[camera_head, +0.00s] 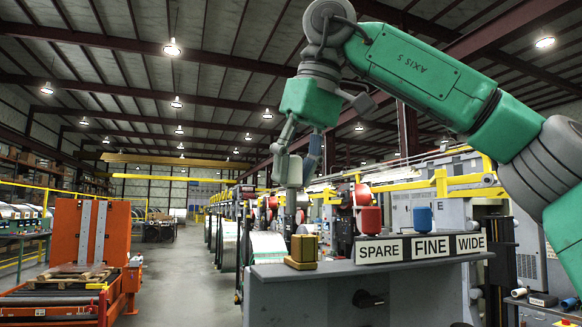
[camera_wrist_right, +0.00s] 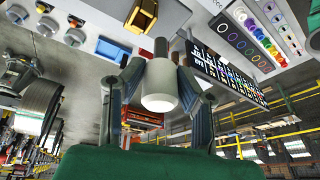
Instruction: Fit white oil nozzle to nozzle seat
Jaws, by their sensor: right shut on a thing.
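My right gripper (camera_head: 300,165) hangs from the green arm above the grey bench, pointing down. It is shut on a pale grey-white nozzle (camera_head: 291,172), held upright with its thin stem down, above the bench top. In the wrist view the nozzle (camera_wrist_right: 160,88) sits between both fingers, its wide end toward the camera and its dark stem pointing away. A gold block (camera_head: 303,250) stands on the bench below the gripper, apart from the nozzle. I cannot tell for sure which part is the nozzle seat. My left gripper is not in view.
The grey bench (camera_head: 330,268) carries signs SPARE (camera_head: 379,250), FINE (camera_head: 431,247) and WIDE (camera_head: 471,244). A red nozzle (camera_head: 367,219) stands above SPARE and a blue nozzle (camera_head: 423,219) above FINE. An orange machine (camera_head: 120,240) stands at left, beyond open floor.

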